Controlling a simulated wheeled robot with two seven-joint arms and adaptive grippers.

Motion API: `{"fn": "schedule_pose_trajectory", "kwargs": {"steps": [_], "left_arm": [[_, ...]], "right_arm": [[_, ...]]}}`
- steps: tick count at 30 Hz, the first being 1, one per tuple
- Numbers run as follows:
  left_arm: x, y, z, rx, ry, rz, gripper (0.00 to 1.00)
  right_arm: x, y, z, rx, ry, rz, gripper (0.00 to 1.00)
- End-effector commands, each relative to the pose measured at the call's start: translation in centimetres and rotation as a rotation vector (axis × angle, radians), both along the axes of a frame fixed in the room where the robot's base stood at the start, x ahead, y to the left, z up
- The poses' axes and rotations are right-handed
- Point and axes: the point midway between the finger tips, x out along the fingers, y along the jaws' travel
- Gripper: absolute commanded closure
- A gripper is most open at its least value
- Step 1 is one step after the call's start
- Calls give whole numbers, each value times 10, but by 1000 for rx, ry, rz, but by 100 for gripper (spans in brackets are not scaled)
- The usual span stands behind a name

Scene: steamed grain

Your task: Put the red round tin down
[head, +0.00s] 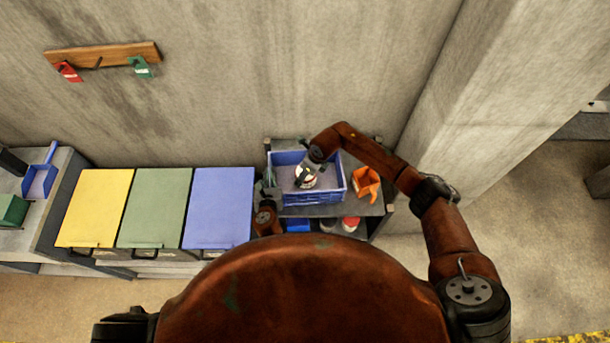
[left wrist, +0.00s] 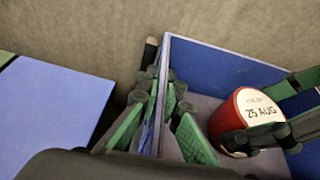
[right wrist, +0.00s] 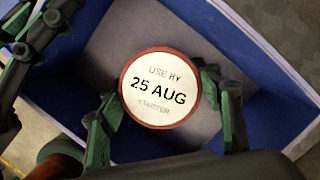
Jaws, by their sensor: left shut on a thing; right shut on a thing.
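The red round tin (right wrist: 160,90) has a white lid label reading "USE BY 25 AUG". It is inside the blue crate (head: 316,198), label up, and also shows in the left wrist view (left wrist: 224,122). My right gripper (right wrist: 162,100) is shut on the tin, one finger on each side. Whether the tin touches the crate floor is hard to tell. My left gripper (head: 269,188) is at the crate's left wall. In the left wrist view its green-padded fingers (left wrist: 160,118) stand on both sides of that wall, shut on it.
The crate stands on a grey shelf unit, with an orange container (head: 366,183) to its right. Yellow (head: 94,208), green (head: 153,208) and blue (head: 218,208) lidded bins stand to the left. A red-topped jar (head: 350,223) is on the lower shelf. Concrete walls close the back.

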Motion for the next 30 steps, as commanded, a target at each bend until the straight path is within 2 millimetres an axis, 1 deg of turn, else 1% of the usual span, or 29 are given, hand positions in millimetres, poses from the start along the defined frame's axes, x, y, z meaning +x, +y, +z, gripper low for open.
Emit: {"fn": "schedule_pose_trajectory", "kwargs": {"steps": [1,4,14,15,22,30], "left_arm": [[0,0,0,1,0,0,100],[0,0,0,1,0,0,100],[0,0,0,1,0,0,100],[0,0,0,1,0,0,100],[0,0,0,1,-1,0,100],[0,0,0,1,-1,0,100]], "right_arm": [[0,1,-8,2,2,-2,75],[0,1,-16,2,0,-1,75],[0,0,-19,0,0,0,75],[0,0,-19,-1,1,0,39],[0,0,-19,0,0,0,23],[0,0,-18,0,0,0,23]]}}
